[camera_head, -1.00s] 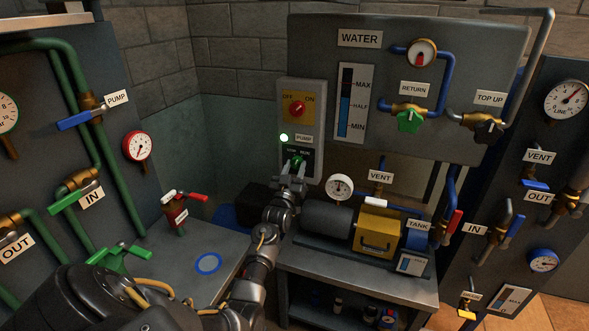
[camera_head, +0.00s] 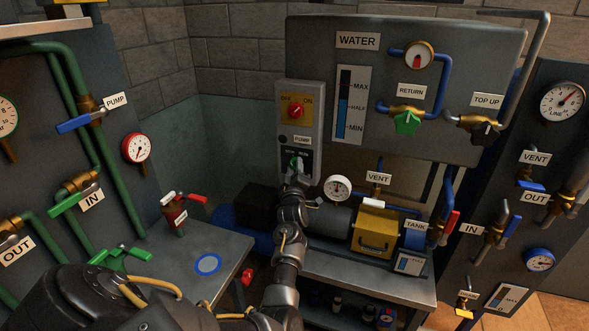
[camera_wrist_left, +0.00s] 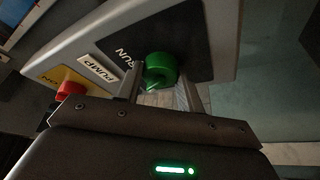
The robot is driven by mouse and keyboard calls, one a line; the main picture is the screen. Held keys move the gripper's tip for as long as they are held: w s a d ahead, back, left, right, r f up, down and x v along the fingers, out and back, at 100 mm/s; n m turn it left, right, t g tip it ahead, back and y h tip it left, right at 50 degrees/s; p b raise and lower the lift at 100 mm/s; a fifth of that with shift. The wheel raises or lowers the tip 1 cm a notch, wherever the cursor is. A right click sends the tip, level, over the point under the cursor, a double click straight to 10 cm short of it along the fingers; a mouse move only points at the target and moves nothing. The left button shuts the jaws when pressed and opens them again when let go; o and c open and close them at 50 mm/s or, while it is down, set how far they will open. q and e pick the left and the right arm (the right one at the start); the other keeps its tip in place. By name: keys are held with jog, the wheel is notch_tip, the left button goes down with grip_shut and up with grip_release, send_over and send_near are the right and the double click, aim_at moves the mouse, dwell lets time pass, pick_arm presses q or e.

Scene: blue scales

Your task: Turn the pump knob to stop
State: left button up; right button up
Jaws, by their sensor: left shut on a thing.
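The green pump knob (camera_head: 295,163) is on a black plate marked STOP and RUN, low on a grey control box (camera_head: 314,120). In the left wrist view the knob (camera_wrist_left: 162,70) sits between the fingers, with the RUN label beside it. My left gripper (camera_head: 297,176) is shut on the knob. The STOP label is hidden in the wrist view, and I cannot tell exactly which mark the knob points at. The lamp beside the PUMP label (camera_head: 302,140) looks dark. My right gripper is not in view.
A red OFF/ON switch (camera_head: 296,111) is above the knob on the same box. A motor and yellow-covered pump (camera_head: 375,228) stand on a bench (camera_head: 340,272) right of my arm. A grey table (camera_head: 215,245) with a red-handled valve is to the left.

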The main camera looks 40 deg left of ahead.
pick_arm(q)
jog(key=shift+n, duration=0.6)
jog(key=o, duration=1)
